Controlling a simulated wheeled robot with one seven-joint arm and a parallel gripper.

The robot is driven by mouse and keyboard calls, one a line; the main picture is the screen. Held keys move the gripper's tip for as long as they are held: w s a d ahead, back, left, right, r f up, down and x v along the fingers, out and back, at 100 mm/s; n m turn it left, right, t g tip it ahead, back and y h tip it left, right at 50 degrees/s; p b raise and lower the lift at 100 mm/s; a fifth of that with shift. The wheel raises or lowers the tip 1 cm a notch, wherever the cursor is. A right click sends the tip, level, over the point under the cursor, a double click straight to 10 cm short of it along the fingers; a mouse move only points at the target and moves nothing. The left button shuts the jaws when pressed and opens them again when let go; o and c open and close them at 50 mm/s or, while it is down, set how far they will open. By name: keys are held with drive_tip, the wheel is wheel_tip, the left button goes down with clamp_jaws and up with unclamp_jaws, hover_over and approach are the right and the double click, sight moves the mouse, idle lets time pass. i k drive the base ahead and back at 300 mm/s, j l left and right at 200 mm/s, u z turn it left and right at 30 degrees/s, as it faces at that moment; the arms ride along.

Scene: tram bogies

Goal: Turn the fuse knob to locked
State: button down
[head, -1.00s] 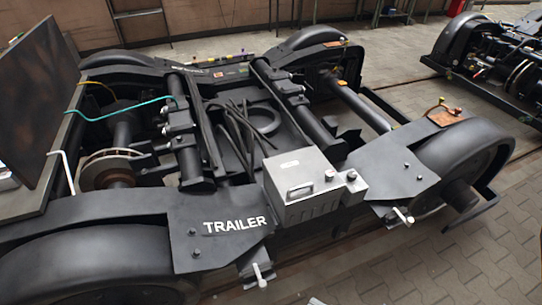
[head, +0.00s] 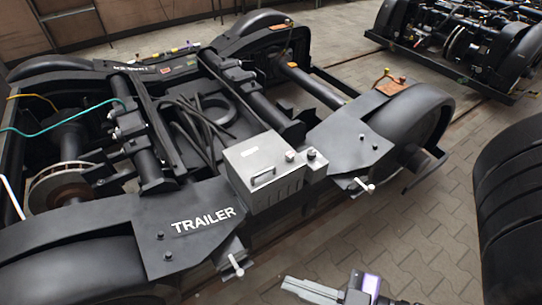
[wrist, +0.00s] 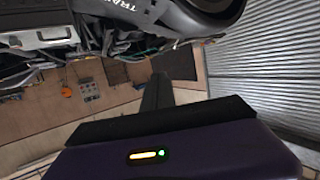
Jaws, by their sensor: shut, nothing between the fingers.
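A grey metal box (head: 262,178) with a handle on its front sits on the dark trailer bogie. A small round knob (head: 290,156) is at its right corner. A second knob (head: 311,153) tops a smaller grey box (head: 316,166) beside it. I cannot tell which one is the fuse knob, nor read any locked mark. My gripper (head: 292,284) is at the bottom of the head view, below and apart from the boxes. It is shut and empty. In the wrist view its dark fingers (wrist: 157,92) point away from the bogie's boxes.
The bogie frame (head: 205,222) lettered TRAILER fills the left and middle. White-handled levers (head: 236,266) stick out from its near side. A large dark wheel-like shape (head: 512,210) stands at the right edge. Paved floor (head: 420,225) between them is clear.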

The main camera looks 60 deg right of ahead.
sight(289, 156)
drive_tip(key=l+u, duration=0.15)
drive_tip(key=l, duration=0.2)
drive_tip(key=k+l+u, duration=0.15)
drive_tip(key=l, duration=0.2)
drive_tip(key=k+l+u, duration=0.15)
drive_tip(key=l, duration=0.2)
drive_tip(key=l+u, duration=0.15)
drive_tip(key=l, duration=0.2)
drive_tip(key=k, duration=0.05)
